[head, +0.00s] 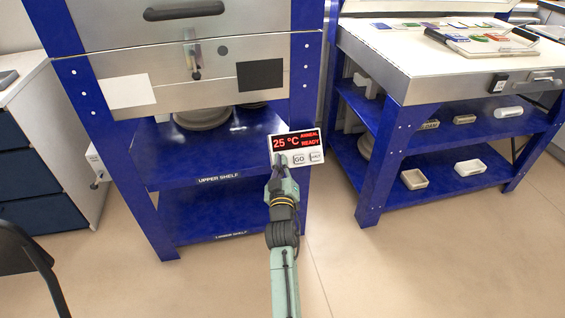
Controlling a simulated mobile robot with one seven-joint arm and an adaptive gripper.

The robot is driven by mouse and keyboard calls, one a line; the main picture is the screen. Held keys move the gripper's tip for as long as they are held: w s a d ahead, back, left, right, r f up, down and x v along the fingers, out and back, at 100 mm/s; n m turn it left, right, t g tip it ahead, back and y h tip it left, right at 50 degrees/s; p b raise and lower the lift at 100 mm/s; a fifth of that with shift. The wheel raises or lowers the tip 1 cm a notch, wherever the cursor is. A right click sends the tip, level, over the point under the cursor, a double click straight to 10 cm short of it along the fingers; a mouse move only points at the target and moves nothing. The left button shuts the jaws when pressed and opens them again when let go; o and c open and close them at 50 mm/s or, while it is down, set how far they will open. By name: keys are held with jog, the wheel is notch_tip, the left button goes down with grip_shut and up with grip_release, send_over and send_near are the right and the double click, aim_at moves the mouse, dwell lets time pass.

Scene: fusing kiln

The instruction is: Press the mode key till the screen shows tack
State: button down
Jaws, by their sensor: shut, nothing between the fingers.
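The controller (322,146) is a white box on the kiln stand's right front leg. Its dark screen (296,141) shows red text: 25 °C, READY, and a small word that looks like ANNEAL. Below the screen are a GO key (299,159) and a key (316,157) that seems to read HALT. My gripper (281,162) is shut and empty, its tips at the lower left of the controller, left of GO. The mode key is not visible; the fingers cover that left spot. I cannot tell whether the tips touch the panel.
The kiln (150,40) sits on a blue stand with an upper shelf (218,150) and a lower shelf (200,215). A workbench (400,75) with glass pieces stands at right. A chair (25,250) is at lower left. Floor between the stands is clear.

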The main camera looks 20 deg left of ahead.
jog(key=shift+w+a+f+b, duration=0.2)
jog(key=shift+w+f+b, duration=0.1)
jog(key=shift+b, duration=0.2)
dwell(0.3)
dwell(0.4)
jog(key=shift+s+d+r+p, duration=0.4)
jog(key=shift+s+r+p, duration=0.2)
jog(key=shift+p, duration=0.4)
jog(key=s+d+r+p, duration=0.1)
jog(key=p, duration=0.1)
jog(key=s+d+r+p, duration=0.1)
jog(key=s+r+p, duration=0.1)
jog(key=p, duration=0.1)
jog(key=shift+s+d+p, duration=0.1)
jog(key=shift+s+p, duration=0.05)
jog(key=shift+p, duration=0.2)
